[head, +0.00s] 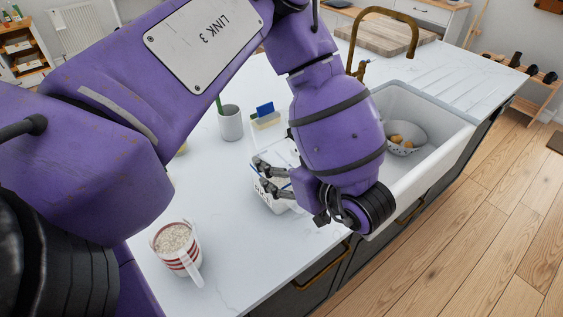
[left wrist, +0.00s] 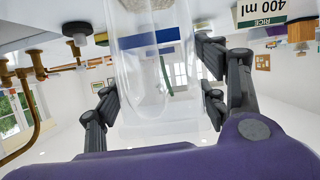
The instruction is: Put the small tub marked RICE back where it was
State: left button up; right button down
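A clear, see-through vessel (left wrist: 183,100) stands between the spread fingers of my left gripper (left wrist: 158,92) in the left wrist view, with pale grains at the top edge of that picture. I see no marking on it, so I cannot be sure it is the RICE tub. The arm hides part of the space there. I cannot tell whether the fingers press on the vessel. My right gripper is out of view.
A red-striped jug of rice (head: 177,247) stands near the counter's front. A grey cup (head: 231,123) and a blue sponge in a holder (head: 265,115) are behind the gripper. The sink (head: 447,117) holds a colander (head: 407,139). A RICE 400 ml label (left wrist: 274,15) shows.

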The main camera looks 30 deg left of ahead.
pick_arm(q)
jog(key=shift+o, duration=0.8)
jog(key=shift+r, duration=0.1)
jog(key=v, duration=1.2)
jog(key=shift+b, duration=0.3)
